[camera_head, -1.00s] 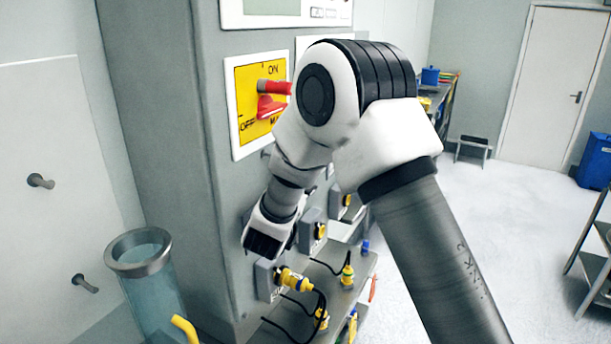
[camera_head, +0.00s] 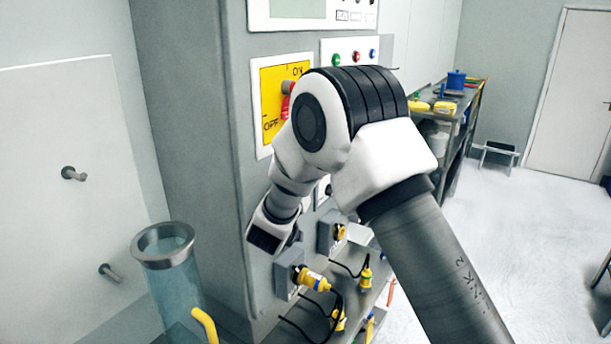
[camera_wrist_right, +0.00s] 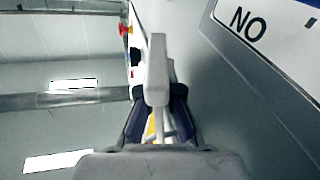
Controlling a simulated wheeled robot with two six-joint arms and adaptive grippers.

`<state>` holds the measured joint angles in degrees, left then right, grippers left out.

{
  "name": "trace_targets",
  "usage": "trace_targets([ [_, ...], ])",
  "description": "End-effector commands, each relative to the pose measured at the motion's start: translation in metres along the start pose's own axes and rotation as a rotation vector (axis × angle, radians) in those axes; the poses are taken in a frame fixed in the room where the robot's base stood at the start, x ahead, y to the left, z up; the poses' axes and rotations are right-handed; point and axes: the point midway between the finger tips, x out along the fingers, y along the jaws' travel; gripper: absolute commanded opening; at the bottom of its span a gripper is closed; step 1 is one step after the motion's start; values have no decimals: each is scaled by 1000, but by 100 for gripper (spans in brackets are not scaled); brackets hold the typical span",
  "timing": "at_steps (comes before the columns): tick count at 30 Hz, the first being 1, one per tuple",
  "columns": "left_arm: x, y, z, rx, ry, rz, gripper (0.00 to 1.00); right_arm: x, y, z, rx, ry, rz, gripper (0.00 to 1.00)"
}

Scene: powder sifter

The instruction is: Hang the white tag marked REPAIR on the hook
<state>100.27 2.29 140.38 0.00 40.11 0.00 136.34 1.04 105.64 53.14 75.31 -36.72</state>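My right arm comes in from the lower right in the head view and bends down in front of the grey cabinet. Its fingers cannot be made out there. In the right wrist view my right gripper (camera_wrist_right: 160,108) shows dark fingers around a pale upright piece (camera_wrist_right: 157,68). I cannot tell whether this piece is the tag or whether the fingers are shut on it. No REPAIR lettering shows. I cannot pick out the hook for certain. My left gripper is out of view.
The grey cabinet (camera_head: 190,110) carries a yellow switch plate (camera_head: 270,95) and several plug sockets. A clear cylinder (camera_head: 172,262) stands at the lower left, near wall pegs (camera_head: 72,173). Shelves (camera_head: 450,135) stand behind. A sign with NO lettering (camera_wrist_right: 250,25) shows in the wrist view.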

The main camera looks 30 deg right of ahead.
Motion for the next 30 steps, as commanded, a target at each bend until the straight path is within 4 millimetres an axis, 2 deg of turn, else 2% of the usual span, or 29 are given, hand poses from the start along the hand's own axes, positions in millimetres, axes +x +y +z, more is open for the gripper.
trace_targets([
  [10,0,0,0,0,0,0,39,0,0,0,0,0,0,0],
  [12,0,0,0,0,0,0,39,0,0,0,0,0,0,27],
  [13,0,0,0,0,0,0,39,0,0,0,0,0,0,35],
  [25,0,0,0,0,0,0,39,-2,0,0,0,1,-1,35],
  [30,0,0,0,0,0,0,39,-23,0,-1,-2,3,-3,35],
])
